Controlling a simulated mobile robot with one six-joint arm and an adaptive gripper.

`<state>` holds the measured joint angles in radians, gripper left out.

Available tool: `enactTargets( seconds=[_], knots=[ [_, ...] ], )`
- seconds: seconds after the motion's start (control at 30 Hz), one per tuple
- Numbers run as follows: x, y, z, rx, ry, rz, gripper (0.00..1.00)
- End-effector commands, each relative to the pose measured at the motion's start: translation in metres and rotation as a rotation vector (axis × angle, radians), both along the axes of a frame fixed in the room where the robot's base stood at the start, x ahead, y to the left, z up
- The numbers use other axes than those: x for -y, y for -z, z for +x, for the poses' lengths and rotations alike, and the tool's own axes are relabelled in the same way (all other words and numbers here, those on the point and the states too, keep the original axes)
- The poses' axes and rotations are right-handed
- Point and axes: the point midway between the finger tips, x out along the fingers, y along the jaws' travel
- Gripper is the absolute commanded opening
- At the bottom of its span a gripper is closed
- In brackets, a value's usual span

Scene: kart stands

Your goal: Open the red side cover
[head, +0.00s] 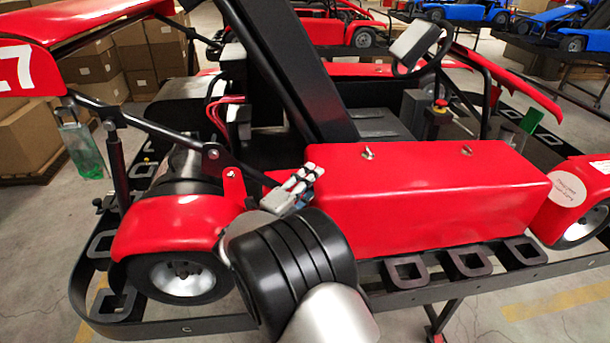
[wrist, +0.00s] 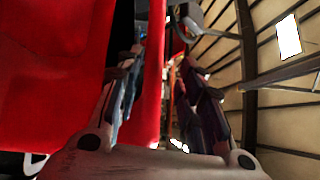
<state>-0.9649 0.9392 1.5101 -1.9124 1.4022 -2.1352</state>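The red side cover (head: 420,195) is a long box-shaped panel on the near side of the kart. It looks shut in the head view. Two small metal fasteners, a left one (head: 367,152) and a right one (head: 467,150), stand on its top edge. My gripper (head: 306,174) is at the left end of the cover, partly hidden by my black wrist. In the wrist view my gripper (wrist: 157,75) has its fingers spread, with a strip of red bodywork (wrist: 150,75) showing in the gap. I cannot tell whether either finger touches it.
A black stand rail (head: 470,275) with square brackets runs below the cover. A red fender and wheel (head: 183,275) are at the left, another wheel (head: 585,222) at the right. A black rod (head: 165,132) runs close behind the gripper. Cardboard boxes (head: 35,125) stand back left.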

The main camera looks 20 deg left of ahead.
Motion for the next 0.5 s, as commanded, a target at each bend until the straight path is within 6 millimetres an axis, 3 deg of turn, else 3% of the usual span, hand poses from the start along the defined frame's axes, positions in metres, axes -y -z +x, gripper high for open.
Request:
enactTargets(
  seconds=[0.33,0.5],
  knots=[
    [0.001,0.000,-0.002,-0.003,0.003,-0.002,0.34],
    [-0.002,0.000,-0.012,-0.003,0.001,-0.003,0.34]
  ],
)
